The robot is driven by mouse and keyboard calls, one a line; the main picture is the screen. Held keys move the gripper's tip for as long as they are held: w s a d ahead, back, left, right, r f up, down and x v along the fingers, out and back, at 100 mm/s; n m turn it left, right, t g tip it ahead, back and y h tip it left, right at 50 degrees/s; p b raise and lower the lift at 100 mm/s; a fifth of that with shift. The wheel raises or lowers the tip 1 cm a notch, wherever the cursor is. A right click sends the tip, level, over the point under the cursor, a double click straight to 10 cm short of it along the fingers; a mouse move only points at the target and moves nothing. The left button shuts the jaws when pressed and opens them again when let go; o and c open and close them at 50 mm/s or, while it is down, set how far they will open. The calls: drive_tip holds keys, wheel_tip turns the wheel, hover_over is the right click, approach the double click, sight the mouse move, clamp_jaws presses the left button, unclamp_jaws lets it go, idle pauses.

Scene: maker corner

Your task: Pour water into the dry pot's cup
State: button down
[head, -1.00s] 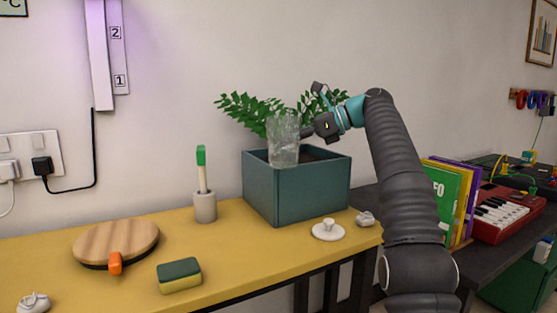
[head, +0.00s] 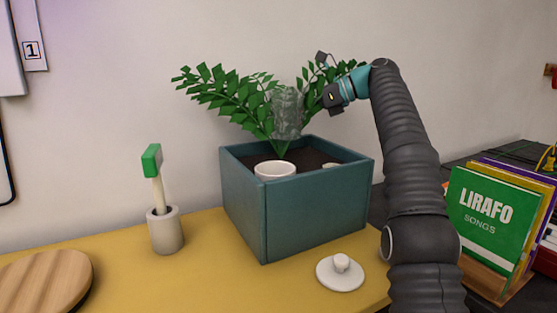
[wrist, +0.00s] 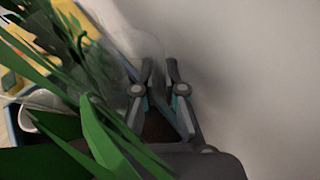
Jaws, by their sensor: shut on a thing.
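My gripper (head: 312,107) is shut on a clear glass (head: 287,113), holding it above the soil of a teal planter box (head: 315,208). The glass looks roughly upright; I cannot tell how much water is in it. A white cup (head: 274,171) sits in the planter's soil, lower and slightly left of the glass, apart from it. A second pale object (head: 332,165) barely shows in the soil at right. In the wrist view, the gripper fingers (wrist: 156,72) are close around the faint glass (wrist: 118,62), and leaves hide much of the left.
A green leafy plant (head: 225,98) grows behind the glass, its fronds close to my gripper. A beige holder (head: 165,232) with a green-headed brush, a white lid (head: 340,272) and a wooden board (head: 45,280) are on the yellow table (head: 210,285). Books (head: 490,215) stand at right.

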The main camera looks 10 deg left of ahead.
sight(299, 99)
drive_tip(key=shift+a+r, duration=0.1)
drive_tip(key=shift+a, duration=0.05)
drive_tip(key=shift+r, duration=0.1)
drive_tip(key=s+n+t, duration=0.1)
drive_tip(key=s+r+n, duration=0.1)
drive_tip(key=s+r+n+t, duration=0.1)
drive_tip(key=shift+s+n+t, duration=0.25)
drive_tip(key=shift+n+t, duration=0.05)
drive_tip(key=shift+s+r+n+t, duration=0.25)
drive_tip(key=shift+s+n+t, duration=0.15)
drive_tip(key=shift+s+n, duration=0.35)
drive_tip(key=shift+s+r+n+t+y, duration=0.15)
drive_tip(key=shift+s+n+t, duration=0.25)
drive_tip(key=shift+n, duration=0.2)
drive_tip(key=shift+s+r+n+t+y, duration=0.15)
drive_tip(key=shift+s+n+t, duration=0.15)
drive_tip(key=shift+s+n, duration=0.25)
drive_tip(key=shift+s+n+t, duration=0.4)
drive_tip(key=shift+s+n, duration=0.05)
drive_tip(key=shift+n, duration=0.15)
drive_tip(key=shift+s+r+y, duration=0.1)
drive_tip(key=shift+s+y, duration=0.2)
drive_tip(key=shift+s, duration=0.05)
idle(0.3)
